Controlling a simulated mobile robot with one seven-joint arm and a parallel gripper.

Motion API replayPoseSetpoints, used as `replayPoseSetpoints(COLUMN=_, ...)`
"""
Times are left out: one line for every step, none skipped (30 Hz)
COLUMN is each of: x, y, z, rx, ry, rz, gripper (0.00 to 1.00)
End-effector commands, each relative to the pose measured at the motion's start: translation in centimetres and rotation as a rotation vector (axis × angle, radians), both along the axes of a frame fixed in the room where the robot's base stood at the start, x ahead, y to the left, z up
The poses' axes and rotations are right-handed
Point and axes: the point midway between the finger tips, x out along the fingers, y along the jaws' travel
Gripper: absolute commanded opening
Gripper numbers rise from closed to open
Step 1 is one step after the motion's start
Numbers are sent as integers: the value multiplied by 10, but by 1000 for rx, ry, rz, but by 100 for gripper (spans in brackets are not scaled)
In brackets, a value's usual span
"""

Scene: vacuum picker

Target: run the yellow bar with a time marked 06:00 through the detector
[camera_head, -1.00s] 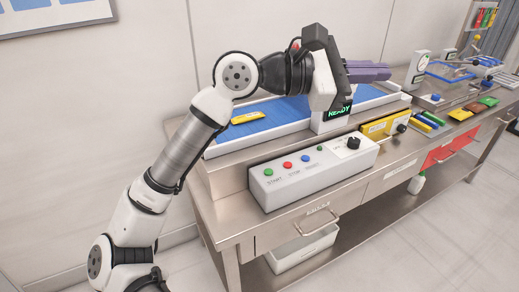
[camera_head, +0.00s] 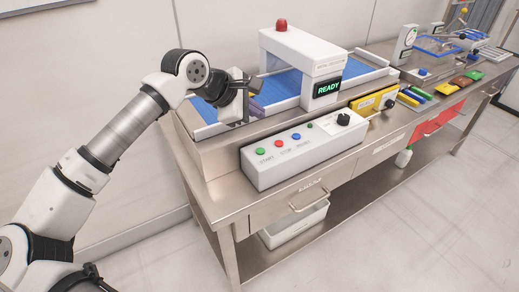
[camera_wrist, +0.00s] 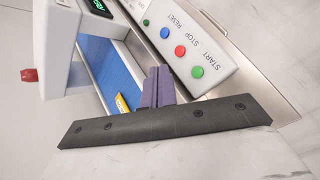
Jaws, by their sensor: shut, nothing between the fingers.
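The yellow bar (camera_wrist: 122,103) lies on the blue conveyor belt (camera_wrist: 112,70) in the wrist view, partly hidden by my gripper. In the head view my arm hides it, and its marking cannot be read. The control box (camera_head: 300,150) has a green START button (camera_head: 261,151), a red STOP button (camera_head: 280,144) and a blue RESET button. My gripper (camera_wrist: 158,70) has purple fingers, shut and empty, at the belt's near side, left of the detector.
Several coloured bars (camera_head: 412,98) lie further right on the steel bench. A scale (camera_head: 406,45) stands behind them. A white bin (camera_head: 295,225) sits on the lower shelf.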

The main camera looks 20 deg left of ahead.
Motion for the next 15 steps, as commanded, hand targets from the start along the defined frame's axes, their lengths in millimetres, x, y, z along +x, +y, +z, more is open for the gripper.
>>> replayPoseSetpoints(x=0, y=0, z=0, rx=-1, ry=0, rz=-1, gripper=0)
replayPoseSetpoints(x=0, y=0, z=0, rx=-1, ry=0, rz=-1, gripper=0)
replayPoseSetpoints(x=0, y=0, z=0, rx=-2, ry=-1, rz=-1, gripper=0)
replayPoseSetpoints(x=0, y=-1, z=0, rx=-2, ry=-1, rz=-1, gripper=0)
replayPoseSetpoints(x=0, y=-1, z=0, rx=-2, ry=-1, rz=-1, gripper=0)
replayPoseSetpoints(x=0, y=-1, z=-1, rx=-2, ry=-1, rz=-1, gripper=0)
replayPoseSetpoints(x=0, y=-1, z=-2, rx=-2, ry=-1, rz=-1, gripper=0)
replayPoseSetpoints(x=0, y=-1, z=-3, rx=-2, ry=-1, rz=-1, gripper=0)
replayPoseSetpoints(x=0, y=-1, z=-5, rx=-2, ry=-1, rz=-1, gripper=0)
replayPoseSetpoints(x=0, y=-1, z=-6, rx=-2, ry=0, rz=0, gripper=0)
replayPoseSetpoints(x=0, y=-1, z=-9, rx=-2, ry=0, rz=0, gripper=0)
replayPoseSetpoints(x=0, y=-1, z=-12, rx=-2, ry=0, rz=0, gripper=0)
replayPoseSetpoints(x=0, y=-1, z=-15, rx=-2, ry=0, rz=0, gripper=0)
replayPoseSetpoints(x=0, y=-1, z=-18, rx=-3, ry=-1, rz=-1, gripper=0)
replayPoseSetpoints(x=0, y=-1, z=-22, rx=-4, ry=-1, rz=0, gripper=0)
